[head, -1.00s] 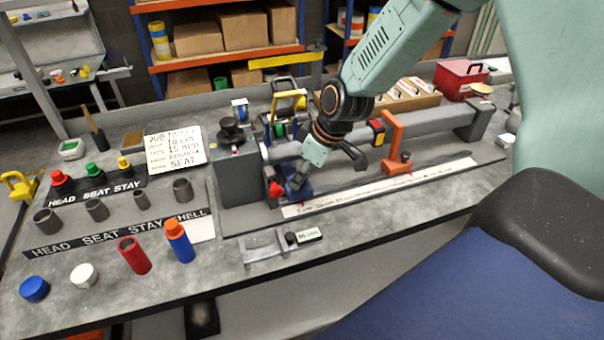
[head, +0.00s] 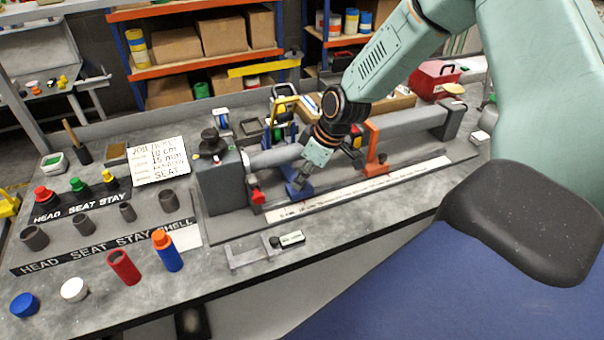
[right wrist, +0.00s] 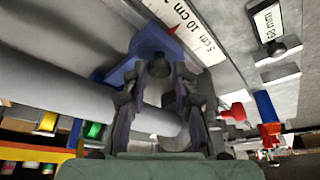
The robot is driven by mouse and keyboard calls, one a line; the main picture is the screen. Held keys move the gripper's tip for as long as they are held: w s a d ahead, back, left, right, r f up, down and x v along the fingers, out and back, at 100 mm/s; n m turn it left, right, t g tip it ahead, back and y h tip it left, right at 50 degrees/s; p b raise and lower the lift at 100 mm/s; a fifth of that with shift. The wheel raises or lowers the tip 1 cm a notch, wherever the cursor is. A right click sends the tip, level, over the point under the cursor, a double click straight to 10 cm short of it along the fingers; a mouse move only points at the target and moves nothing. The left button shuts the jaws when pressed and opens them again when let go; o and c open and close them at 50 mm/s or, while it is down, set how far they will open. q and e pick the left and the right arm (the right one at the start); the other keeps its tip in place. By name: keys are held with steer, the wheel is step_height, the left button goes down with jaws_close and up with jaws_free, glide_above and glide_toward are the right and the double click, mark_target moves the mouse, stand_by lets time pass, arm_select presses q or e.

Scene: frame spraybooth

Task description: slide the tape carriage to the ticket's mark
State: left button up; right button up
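The tape carriage is a blue block (head: 299,192) on the grey tube, behind the white scale strip (head: 350,190). In the right wrist view the blue carriage (right wrist: 150,43) has a red pointer (right wrist: 172,30) close to the "10 cm" label on the scale (right wrist: 190,25). My right gripper (head: 302,180) reaches down onto the carriage. Its fingertips (right wrist: 160,72) close in around a dark knob there, and partly hide it. The job ticket (head: 159,161) stands at the left and reads 10 cm, 15 mm and SEAT. My left gripper is not in view.
An orange bracket (head: 374,150) stands farther right along the tube. A grey block with a red knob (head: 258,196) is at the left end. A small gauge (head: 291,238) lies in front. Colored caps and sleeves stand at the left. The front right bench is clear.

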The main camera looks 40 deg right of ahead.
steer(key=o, duration=0.3)
steer(key=shift+s, duration=0.1)
steer(key=shift+o, duration=0.6)
steer(key=shift+d, duration=0.1)
steer(key=shift+r, duration=0.5)
steer(key=shift+v, duration=1.1)
steer(key=v, duration=0.8)
steer(key=shift+s+d+r, duration=0.2)
steer(key=shift+s+r, duration=0.05)
